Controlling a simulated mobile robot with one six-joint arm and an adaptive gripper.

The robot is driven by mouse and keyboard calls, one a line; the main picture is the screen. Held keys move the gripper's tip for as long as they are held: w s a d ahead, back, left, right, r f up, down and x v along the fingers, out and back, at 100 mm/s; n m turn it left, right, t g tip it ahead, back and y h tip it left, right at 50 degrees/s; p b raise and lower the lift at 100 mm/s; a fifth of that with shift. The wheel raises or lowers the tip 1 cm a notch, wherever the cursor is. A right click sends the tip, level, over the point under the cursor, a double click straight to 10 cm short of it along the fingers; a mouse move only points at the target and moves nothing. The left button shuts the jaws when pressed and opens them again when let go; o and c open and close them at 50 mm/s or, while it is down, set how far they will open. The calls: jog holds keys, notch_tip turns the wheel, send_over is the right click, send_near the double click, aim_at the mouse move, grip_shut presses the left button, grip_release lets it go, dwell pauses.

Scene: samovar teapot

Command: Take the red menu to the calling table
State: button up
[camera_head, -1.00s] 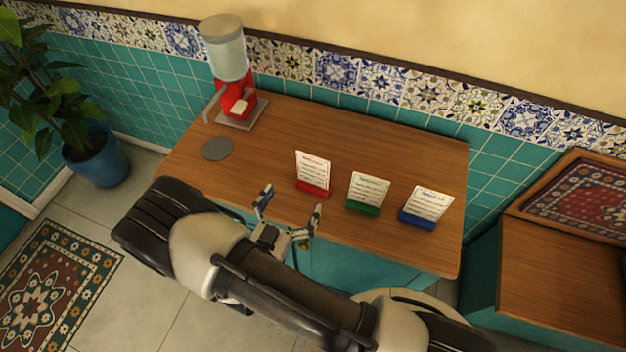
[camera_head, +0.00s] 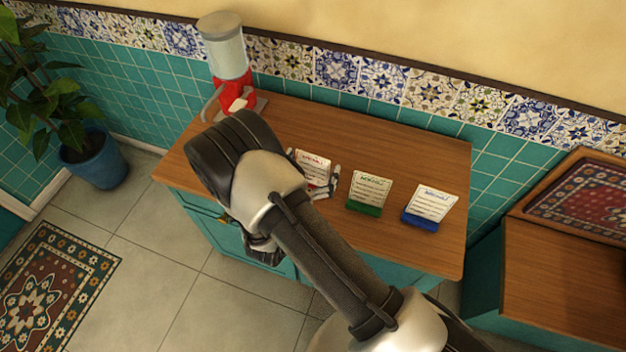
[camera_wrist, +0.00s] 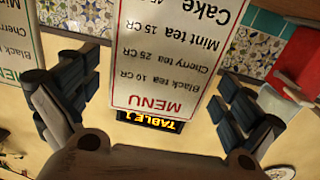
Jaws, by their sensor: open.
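The red menu (camera_head: 313,162), a white card on a red base, stands upright on the wooden counter as the leftmost of three menus. In the wrist view its red-bordered card (camera_wrist: 175,50) shows large and upside down. My gripper (camera_wrist: 157,80) is open with one finger on each side of the card, and I see a gap on both sides. A lit sign reading "TABLE 1" (camera_wrist: 150,122) shows beyond the card in the wrist view.
The green menu (camera_head: 368,190) stands close to the right of my gripper, the blue menu (camera_head: 430,207) farther right. A red dispenser (camera_head: 235,95) stands at the counter's back left. Another wooden table (camera_head: 570,275) is at the right. A potted plant (camera_head: 92,160) stands left.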

jog(key=shift+c, duration=0.4)
jog(key=c, duration=1.3)
jog(key=shift+c, duration=0.5)
jog(key=shift+r, duration=0.1)
